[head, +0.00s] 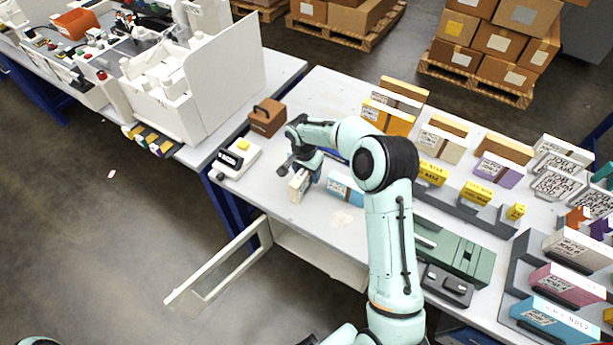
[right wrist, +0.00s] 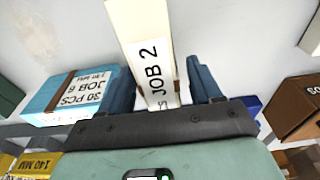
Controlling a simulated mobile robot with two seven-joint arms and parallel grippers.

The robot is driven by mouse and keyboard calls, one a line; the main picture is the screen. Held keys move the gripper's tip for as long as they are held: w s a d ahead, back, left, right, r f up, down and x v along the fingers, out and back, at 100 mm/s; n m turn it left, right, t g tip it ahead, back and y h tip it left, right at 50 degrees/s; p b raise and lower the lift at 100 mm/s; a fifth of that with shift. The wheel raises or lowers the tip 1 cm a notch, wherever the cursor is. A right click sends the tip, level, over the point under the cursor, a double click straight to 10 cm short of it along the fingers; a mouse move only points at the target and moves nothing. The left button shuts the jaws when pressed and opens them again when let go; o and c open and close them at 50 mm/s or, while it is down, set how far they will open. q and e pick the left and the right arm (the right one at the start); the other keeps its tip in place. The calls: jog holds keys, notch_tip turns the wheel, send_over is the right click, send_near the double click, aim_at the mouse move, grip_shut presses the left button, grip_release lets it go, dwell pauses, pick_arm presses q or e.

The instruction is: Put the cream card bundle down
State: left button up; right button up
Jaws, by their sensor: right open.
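The cream card bundle (head: 299,184) stands on the white table (head: 278,205) near its front left edge. Its white label, reading JOB 2, faces the camera in the right wrist view (right wrist: 152,72). My right gripper (head: 304,172) is over the bundle. In the right wrist view its two dark blue fingers (right wrist: 163,84) are apart, one on each side of the bundle, with a gap visible at least on the left. My left gripper is out of view; only a bit of teal arm shows at the bottom left.
A light blue bundle (head: 345,188) labelled JOB 6 stands close on the right. A white device with a yellow button (head: 236,158) and a brown box (head: 267,117) are to the left and behind. Yellow, cream and purple bundles stand farther right. The table's front strip is clear.

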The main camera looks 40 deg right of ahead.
jog(key=shift+f, duration=0.2)
grip_shut()
jog(key=shift+r, duration=0.15)
notch_tip(320, 180, up, 20)
jog(key=p, duration=0.2)
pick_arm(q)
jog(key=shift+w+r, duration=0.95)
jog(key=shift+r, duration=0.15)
pick_arm(e)
jog(key=s+a+f+n, duration=0.2)
jog(key=a+f+n, duration=0.4)
jog(key=a+f, duration=0.2)
jog(key=s+a+f+n+y, duration=0.1)
jog(key=s+a+f+n, duration=0.2)
jog(key=a+f+n, duration=0.4)
jog(key=a+f, duration=0.2)
jog(key=a, duration=0.1)
jog(key=shift+a+f+n+t, duration=0.25)
jog(key=shift+a+n+t, duration=0.05)
jog(key=shift+t, duration=0.1)
